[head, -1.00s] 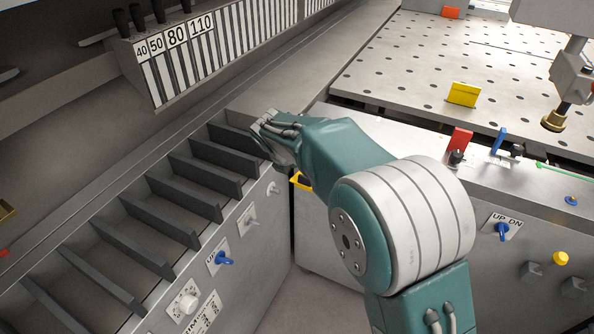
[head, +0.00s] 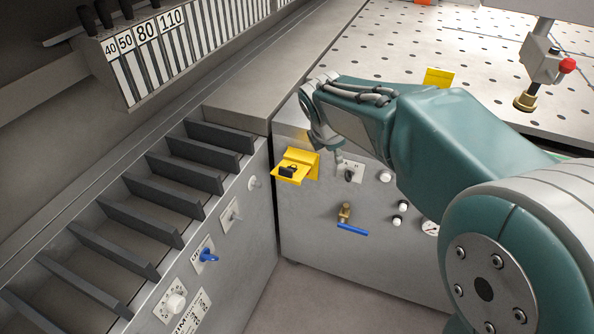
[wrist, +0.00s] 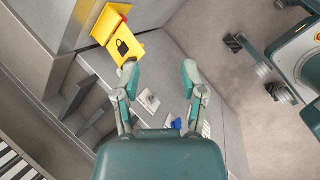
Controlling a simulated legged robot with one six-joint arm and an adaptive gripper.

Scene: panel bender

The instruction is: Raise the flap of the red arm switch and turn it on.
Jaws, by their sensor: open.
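My gripper (head: 322,140) is in front of the far panel, just above and right of a yellow padlock flap (head: 297,166). In the wrist view my gripper (wrist: 160,72) has its two fingers spread with nothing between them. The yellow flap (wrist: 124,47) lies beside the left fingertip there; I cannot tell whether they touch.
A slotted rack (head: 130,235) and a panel with a blue switch (head: 208,256) stand at left. A brass valve with a blue handle (head: 352,229) is on the far panel. A perforated table (head: 400,55) lies behind my arm. A red knob (head: 567,65) is at upper right.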

